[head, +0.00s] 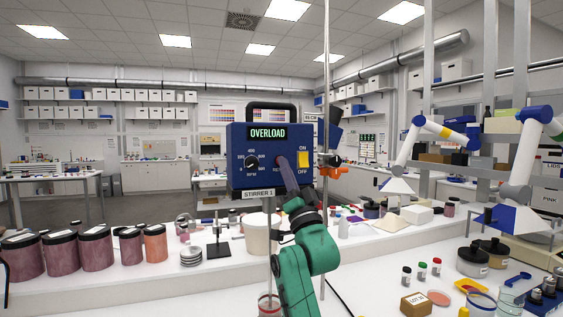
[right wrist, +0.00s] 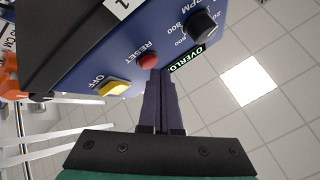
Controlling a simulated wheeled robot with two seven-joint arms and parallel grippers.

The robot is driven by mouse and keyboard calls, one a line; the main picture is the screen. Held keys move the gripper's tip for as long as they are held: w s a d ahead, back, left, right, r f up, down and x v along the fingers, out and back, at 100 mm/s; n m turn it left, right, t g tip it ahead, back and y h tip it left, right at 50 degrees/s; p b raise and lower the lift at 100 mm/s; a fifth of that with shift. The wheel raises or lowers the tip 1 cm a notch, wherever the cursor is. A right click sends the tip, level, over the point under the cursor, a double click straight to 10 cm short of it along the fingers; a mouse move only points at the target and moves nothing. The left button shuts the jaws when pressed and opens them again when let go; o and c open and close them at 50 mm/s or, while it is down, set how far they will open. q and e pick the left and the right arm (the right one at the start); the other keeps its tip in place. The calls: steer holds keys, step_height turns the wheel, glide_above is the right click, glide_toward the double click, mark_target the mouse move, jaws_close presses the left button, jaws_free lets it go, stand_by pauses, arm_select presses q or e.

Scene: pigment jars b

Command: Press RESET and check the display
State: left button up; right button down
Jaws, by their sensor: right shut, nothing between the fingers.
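The blue stirrer box (head: 238,150), labelled STIRRER 1, stands upright ahead of me. Its display (head: 267,132) reads OVERLOAD in green; part of it shows in the right wrist view (right wrist: 187,60). The red RESET button (right wrist: 148,61) shows in the right wrist view; in the head view my right gripper (head: 282,163) covers it and part of its label. The right gripper is shut and empty, its fingertips (right wrist: 159,82) close to the button. They look slightly apart from it, but contact is hard to judge. My left gripper is not in view.
A yellow ON/OFF switch (head: 304,160) sits right of RESET, and a black RPM knob (head: 251,163) left of it. An orange clamp (head: 333,172) juts out at the right. Several pigment jars (head: 96,250) stand at the left; small vials and pots crowd the right.

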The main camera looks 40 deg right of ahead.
steer(key=shift+w+d, duration=0.15)
steer(key=shift+w, duration=0.25)
stand_by(0.6)
steer(key=shift+s, duration=0.1)
steer(key=shift+s+a, duration=0.3)
steer(key=shift+s, duration=0.5)
steer(key=s, duration=0.2)
steer(key=s+a+b, duration=0.1)
steer(key=s+a, duration=0.1)
steer(key=s, duration=0.1)
steer(key=shift+s+b, duration=0.3)
steer(key=shift+b, duration=0.1)
